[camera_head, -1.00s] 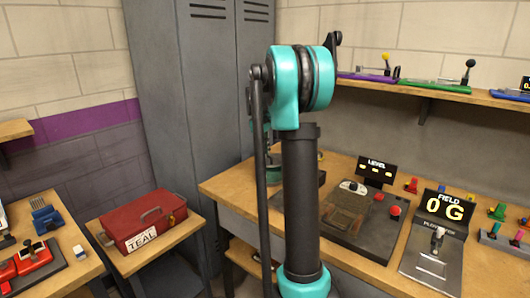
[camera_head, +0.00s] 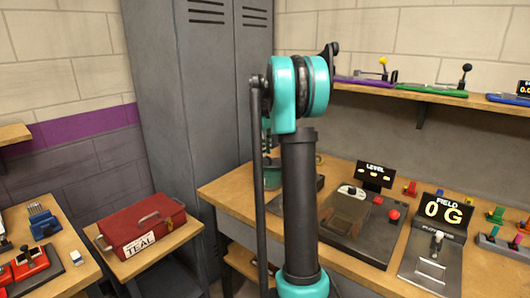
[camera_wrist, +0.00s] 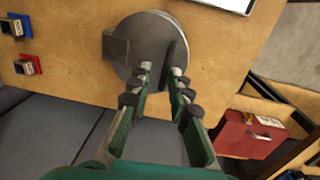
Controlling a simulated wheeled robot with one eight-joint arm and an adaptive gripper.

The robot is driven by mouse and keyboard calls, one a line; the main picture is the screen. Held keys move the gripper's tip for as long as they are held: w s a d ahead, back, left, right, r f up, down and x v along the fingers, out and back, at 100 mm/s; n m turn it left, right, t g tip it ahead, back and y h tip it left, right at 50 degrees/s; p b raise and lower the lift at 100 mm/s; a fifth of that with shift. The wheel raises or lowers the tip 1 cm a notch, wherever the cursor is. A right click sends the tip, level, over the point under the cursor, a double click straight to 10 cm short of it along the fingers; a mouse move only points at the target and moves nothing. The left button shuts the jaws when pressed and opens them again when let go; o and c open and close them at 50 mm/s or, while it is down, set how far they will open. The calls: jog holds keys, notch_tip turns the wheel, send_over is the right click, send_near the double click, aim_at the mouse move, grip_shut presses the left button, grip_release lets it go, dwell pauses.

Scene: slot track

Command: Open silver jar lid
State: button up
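In the wrist view a round silver-grey disc (camera_wrist: 148,28), seen from above, lies ahead of my gripper on a wooden surface. It has a dark upright bar (camera_wrist: 174,55) on its right part and a grey block (camera_wrist: 116,46) at its left edge. I take it for the silver jar lid; the jar body is not visible under it. My gripper (camera_wrist: 162,73) is open, its fingertips apart over the disc's near edge, close to the bar. I cannot tell whether they touch.
A red toolbox labelled TEAL (camera_head: 140,228) sits on a low table at left. Grey lockers (camera_head: 190,110) stand behind.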

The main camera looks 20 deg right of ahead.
jog(key=shift+o, duration=0.5)
notch_tip(320, 180, up, 12)
jog(key=shift+s+a, duration=0.2)
jog(key=shift+a, duration=0.1)
jog(key=shift+c, duration=0.5)
jog(key=shift+c, duration=1.2)
jog(key=shift+s+a+f+n, duration=0.1)
jog(key=shift+a+f+n, duration=0.15)
jog(key=shift+n, duration=0.35)
jog(key=shift+c, duration=1)
jog(key=s+a+f+n+h, duration=0.1)
jog(key=n, duration=0.3)
jog(key=s+a+f+n+t+h, duration=0.1)
jog(key=a+f+n, duration=0.1)
jog(key=n, duration=0.3)
jog(key=s+a+f+n+t+h, duration=0.1)
jog(key=n, duration=0.3)
jog(key=shift+s+a+f+n, duration=0.2)
jog(key=shift+s+f+n, duration=0.1)
jog(key=shift+f, duration=0.1)
grip_shut()
jog(key=n+h, duration=0.1)
jog(key=n, duration=0.2)
send_near(265, 164)
jog(key=shift+t, duration=0.4)
jog(key=x, duration=0.6)
jog(key=shift+s+d, duration=0.1)
jog(key=shift+s, duration=0.2)
